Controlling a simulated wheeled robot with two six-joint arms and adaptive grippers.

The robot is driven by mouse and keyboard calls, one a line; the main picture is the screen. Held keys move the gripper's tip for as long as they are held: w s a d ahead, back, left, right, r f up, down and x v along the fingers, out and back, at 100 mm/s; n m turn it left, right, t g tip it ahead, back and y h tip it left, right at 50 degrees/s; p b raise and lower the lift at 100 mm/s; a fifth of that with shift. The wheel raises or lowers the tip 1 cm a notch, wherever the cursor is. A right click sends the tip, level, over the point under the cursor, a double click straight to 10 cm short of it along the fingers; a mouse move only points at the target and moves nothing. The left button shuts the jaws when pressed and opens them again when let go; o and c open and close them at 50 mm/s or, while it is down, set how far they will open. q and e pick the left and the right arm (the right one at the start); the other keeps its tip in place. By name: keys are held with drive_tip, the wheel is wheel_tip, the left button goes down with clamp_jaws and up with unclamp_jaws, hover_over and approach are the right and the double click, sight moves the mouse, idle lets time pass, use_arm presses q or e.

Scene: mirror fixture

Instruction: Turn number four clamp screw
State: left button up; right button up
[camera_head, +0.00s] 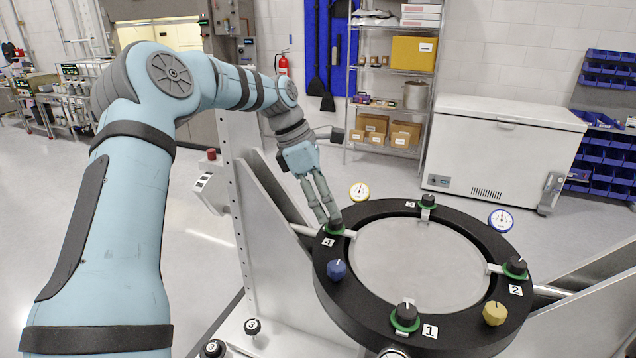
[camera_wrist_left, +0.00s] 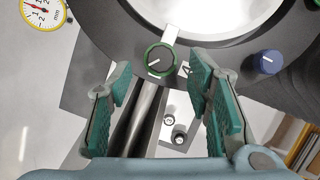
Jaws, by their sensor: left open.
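The number four clamp screw (camera_head: 334,227) is a black knob with a green ring on the left of the round black mirror ring (camera_head: 340,284), by a white "4" label (camera_head: 328,242). In the left wrist view the screw (camera_wrist_left: 160,59) shows a white pointer line, and the label is partly hidden by the right-hand finger. My left gripper (camera_head: 326,208) reaches down over the screw in the head view. In the wrist view its green-padded fingers (camera_wrist_left: 160,76) are spread open, one either side of the screw, with gaps to it. My right gripper is not in view.
Other clamp screws, numbered one (camera_head: 406,314), two (camera_head: 516,266) and three (camera_head: 428,201), sit round the ring. A blue knob (camera_head: 337,270), a yellow knob (camera_head: 495,313), a yellow-rimmed gauge (camera_head: 359,191) and a blue-rimmed gauge (camera_head: 501,220) are also near.

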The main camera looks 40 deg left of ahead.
use_arm(q)
drive_tip(key=v, duration=0.8)
drive_tip(key=shift+r, duration=0.2)
drive_tip(key=shift+a, duration=0.1)
drive_tip(key=shift+s, duration=0.1)
